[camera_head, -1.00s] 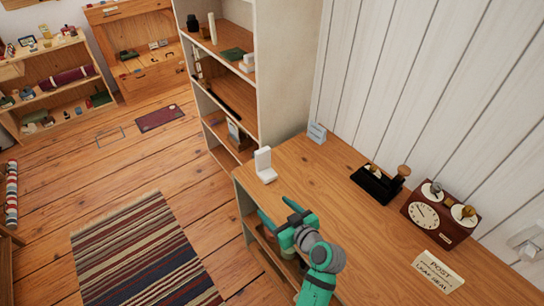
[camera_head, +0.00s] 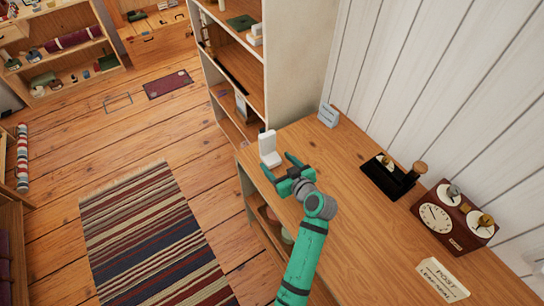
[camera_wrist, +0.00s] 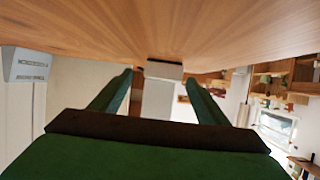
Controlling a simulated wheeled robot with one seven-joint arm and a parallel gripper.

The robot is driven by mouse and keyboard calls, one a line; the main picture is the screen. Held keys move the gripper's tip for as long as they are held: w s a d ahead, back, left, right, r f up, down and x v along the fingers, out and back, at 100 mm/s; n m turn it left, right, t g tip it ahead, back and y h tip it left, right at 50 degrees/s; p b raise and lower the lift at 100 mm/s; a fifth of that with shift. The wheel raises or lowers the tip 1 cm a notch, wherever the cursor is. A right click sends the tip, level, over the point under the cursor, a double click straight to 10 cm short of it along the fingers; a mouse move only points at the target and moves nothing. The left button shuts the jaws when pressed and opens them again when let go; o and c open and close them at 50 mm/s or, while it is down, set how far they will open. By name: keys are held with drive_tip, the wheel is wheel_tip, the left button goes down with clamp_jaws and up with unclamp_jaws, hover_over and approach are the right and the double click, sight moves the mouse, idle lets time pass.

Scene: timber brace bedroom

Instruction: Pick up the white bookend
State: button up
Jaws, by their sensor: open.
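A tall shelf unit (camera_head: 290,85) rises just behind the bookend. A small pale-blue block (camera_head: 328,115), a black stand (camera_head: 390,178) and a red-brown clock box (camera_head: 453,215) stand along the wall. A white sign (camera_head: 442,280) lies nearer. The desk's middle is clear.

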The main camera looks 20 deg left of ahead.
sight(272, 157)
drive_tip(key=x, duration=0.3)
drive_tip(key=shift+a+r, duration=0.1)
drive_tip(key=shift+a, duration=0.3)
drive_tip(key=shift+w+a, duration=0.15)
drive_tip(key=shift+w, duration=0.1)
drive_tip(key=shift+f, duration=0.2)
clamp_jaws()
drive_tip(key=shift+w+r, duration=0.1)
drive_tip(key=shift+r, duration=0.05)
